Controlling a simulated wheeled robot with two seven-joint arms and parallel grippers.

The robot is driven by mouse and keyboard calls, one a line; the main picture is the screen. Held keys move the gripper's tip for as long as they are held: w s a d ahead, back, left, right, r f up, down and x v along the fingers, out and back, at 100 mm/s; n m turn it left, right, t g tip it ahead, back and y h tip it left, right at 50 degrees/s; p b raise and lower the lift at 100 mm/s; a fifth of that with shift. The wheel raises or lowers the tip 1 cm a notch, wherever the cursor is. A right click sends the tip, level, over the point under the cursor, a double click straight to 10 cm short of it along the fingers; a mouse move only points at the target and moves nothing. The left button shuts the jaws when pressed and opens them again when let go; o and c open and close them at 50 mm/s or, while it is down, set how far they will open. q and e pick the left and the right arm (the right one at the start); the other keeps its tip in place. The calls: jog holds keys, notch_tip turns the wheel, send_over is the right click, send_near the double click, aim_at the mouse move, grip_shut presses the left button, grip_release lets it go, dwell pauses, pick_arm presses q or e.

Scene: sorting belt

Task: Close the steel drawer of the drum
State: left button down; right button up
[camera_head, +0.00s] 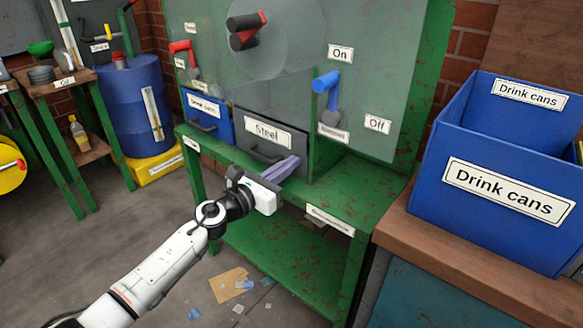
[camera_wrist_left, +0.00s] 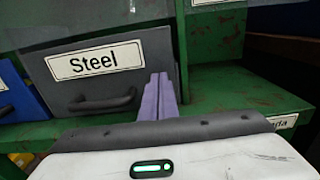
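The steel drawer (camera_head: 290,137) is a dark grey box front with a white "Steel" label and a dark bar handle, low in the green drum machine (camera_head: 404,115). It also fills the upper left of the left wrist view (camera_wrist_left: 150,64). How far it stands out is hard to tell. My left gripper (camera_head: 288,166) has purple fingers lying together, with nothing seen between them. In the left wrist view the fingers (camera_wrist_left: 158,97) reach up to the right part of the drawer front, right of the handle. Whether they touch it is unclear. My right gripper is not in view.
A blue drawer (camera_head: 222,126) sits left of the steel one. A blue-handled lever (camera_head: 327,88) stands above right, between "On" and "Off" labels. The green shelf (camera_head: 362,188) right of the drawer is clear. A blue "Drink cans" bin (camera_head: 475,221) stands on a wooden counter at right.

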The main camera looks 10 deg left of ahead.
pick_arm(q)
jog(key=shift+w+d+r, duration=0.1)
jog(key=shift+w+r, duration=0.05)
jog(key=shift+r, duration=0.25)
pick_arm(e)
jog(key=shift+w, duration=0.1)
pick_arm(q)
jog(key=shift+s+a+f, duration=0.2)
jog(key=shift+s+f, duration=0.05)
jog(key=shift+s, duration=0.15)
jog(key=p+v, duration=0.2)
jog(key=v, duration=1)
jog(key=s+f+m+g+y+p, duration=0.2)
jog(key=s+f+m, duration=0.3)
jog(key=s+m, duration=0.5)
jog(key=s+f+m+g+y+p, duration=0.2)
jog(key=s+f+m+p, duration=0.3)
jog(key=s+m, duration=0.6)
jog(key=s+f+m+g+y+p, duration=0.2)
jog(key=s+f+m+p, duration=0.2)
jog(key=s+m, duration=0.6)
jog(key=shift+s+f+m+g+y, duration=0.35)
jog(key=shift+f+m+g+y, duration=0.05)
jog(key=shift+f, duration=0.05)
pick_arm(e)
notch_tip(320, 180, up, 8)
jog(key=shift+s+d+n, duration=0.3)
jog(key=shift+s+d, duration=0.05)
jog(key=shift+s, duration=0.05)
